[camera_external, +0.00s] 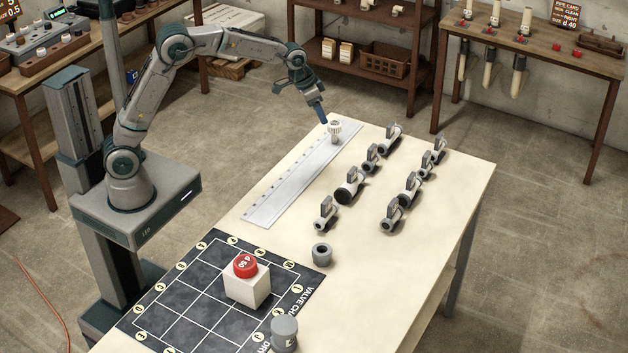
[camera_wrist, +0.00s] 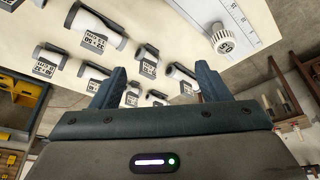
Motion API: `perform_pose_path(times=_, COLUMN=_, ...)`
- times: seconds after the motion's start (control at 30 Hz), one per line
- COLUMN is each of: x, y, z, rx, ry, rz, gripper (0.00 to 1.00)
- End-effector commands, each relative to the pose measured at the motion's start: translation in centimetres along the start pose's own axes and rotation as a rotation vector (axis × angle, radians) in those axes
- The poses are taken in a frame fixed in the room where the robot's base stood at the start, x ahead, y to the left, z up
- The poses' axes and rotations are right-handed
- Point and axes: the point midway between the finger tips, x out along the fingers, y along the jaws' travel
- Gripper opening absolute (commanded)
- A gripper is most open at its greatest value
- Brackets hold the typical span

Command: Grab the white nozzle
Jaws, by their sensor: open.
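The white nozzle (camera_external: 334,130) stands upright near the far end of the long pale ruler plate on the table. It has a ribbed collar, and it also shows in the wrist view (camera_wrist: 222,40) at the upper right. My gripper (camera_external: 322,119) is at the far end of the table, its fingertips close above or beside the nozzle in the external view. In the wrist view my gripper (camera_wrist: 160,85) has its two fingers apart with nothing held between them. The nozzle lies outside the fingers, up and to the right. Whether a finger touches it cannot be told.
Several grey-and-white valve fittings (camera_external: 348,188) with tags stand right of the ruler plate (camera_external: 290,185). A grey ring (camera_external: 321,253), a dark gridded mat (camera_external: 190,310), a white block (camera_external: 247,286) with a red cap (camera_external: 245,264) and a grey cylinder (camera_external: 284,333) are nearer.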

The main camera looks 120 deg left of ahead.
Motion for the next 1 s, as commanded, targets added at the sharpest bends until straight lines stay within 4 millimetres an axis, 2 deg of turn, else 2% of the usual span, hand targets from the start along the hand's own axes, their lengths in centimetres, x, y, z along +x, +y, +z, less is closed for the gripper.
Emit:
perform_pose_path(times=0.03, x=1.8, y=-3.0, z=-0.9, rx=-0.039, ry=0.003, rz=-0.019, gripper=0.69)
perform_pose_path(times=0.1, x=3.5, y=-6.2, z=-1.9, rx=-0.077, ry=0.01, rz=-0.038, gripper=0.69)
perform_pose_path(times=0.2, x=5.3, y=-9.7, z=-2.6, rx=-0.115, ry=0.018, rz=-0.06, gripper=0.69)
perform_pose_path(times=0.3, x=6.4, y=-11.9, z=-2.9, rx=-0.137, ry=0.022, rz=-0.073, gripper=0.69)
perform_pose_path(times=0.47, x=7.8, y=-12.9, z=-3.0, rx=-0.147, ry=0.023, rz=-0.079, gripper=0.69)
perform_pose_path(times=0.8, x=13.7, y=-13.3, z=-3.1, rx=-0.147, ry=0.023, rz=-0.079, gripper=0.69)
perform_pose_path(times=1.0, x=15.2, y=-13.4, z=-3.2, rx=-0.146, ry=0.026, rz=-0.078, gripper=0.69)
